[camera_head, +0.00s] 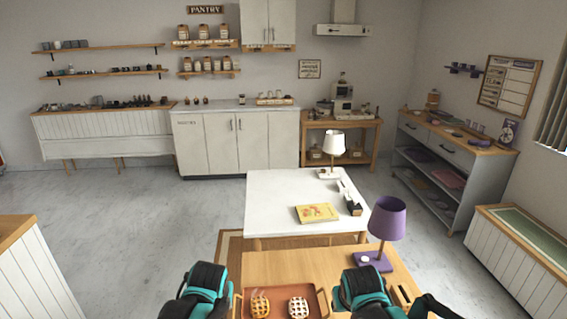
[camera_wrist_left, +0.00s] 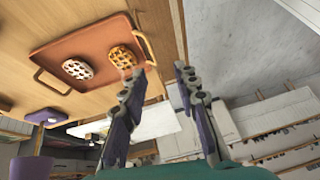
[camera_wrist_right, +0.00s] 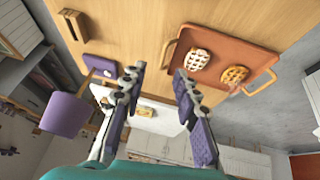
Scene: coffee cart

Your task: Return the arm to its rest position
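My left gripper (camera_wrist_left: 155,80) is open and empty in the left wrist view, its fingers apart near a handle of the brown tray. My right gripper (camera_wrist_right: 158,82) is open and empty in the right wrist view, beside the tray's other end. In the head view my two teal and black arms show at the bottom edge, on either side of the tray; the fingers are hidden there. The tray (camera_head: 279,291) lies on the wooden table and bears a golden lattice waffle or pie (camera_head: 260,306) and a paler one (camera_head: 299,307).
A purple lamp (camera_head: 387,219) stands on the wooden table (camera_head: 290,263), near my right arm. A white table (camera_head: 270,195) beyond it bears a yellow book (camera_head: 317,213) and a white lamp (camera_head: 334,143). A white-panelled counter (camera_head: 35,275) stands at the left. Open floor lies between.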

